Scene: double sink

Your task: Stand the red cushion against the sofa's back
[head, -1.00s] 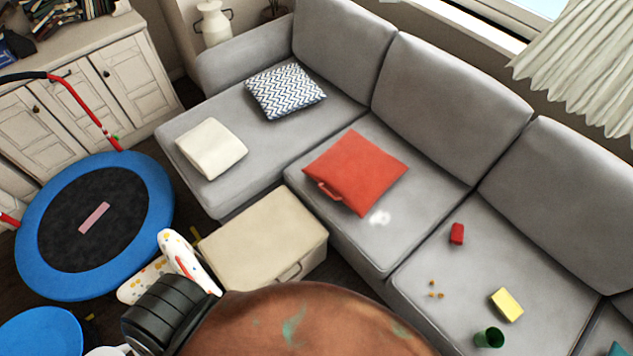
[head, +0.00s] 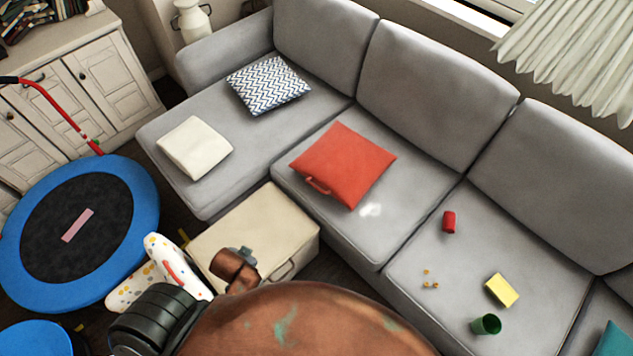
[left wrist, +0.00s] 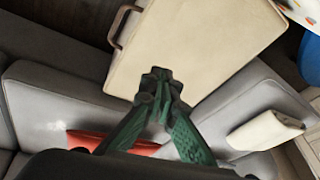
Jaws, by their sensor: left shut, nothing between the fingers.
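The red cushion (head: 345,163) lies flat on the middle seat of the grey sofa (head: 425,180), apart from the sofa's back (head: 433,82). A strap handle (head: 318,186) is on its near left edge. In the left wrist view the cushion (left wrist: 87,141) shows only in part, behind my gripper. My left gripper (left wrist: 158,88) has green fingers, shut and empty, seen against the beige ottoman. In the head view a brown part of mine (head: 233,270) shows over the ottoman, well short of the cushion; the fingers are not clear there. My right gripper is not in view.
The beige ottoman (head: 255,225) stands before the sofa. A zigzag cushion (head: 267,85) and a cream cushion (head: 194,148) lie on the left seat. A red can (head: 449,222), yellow sponge (head: 502,290), green cup (head: 486,324) and crumbs are on the right seat. A blue trampoline (head: 140,215) is left.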

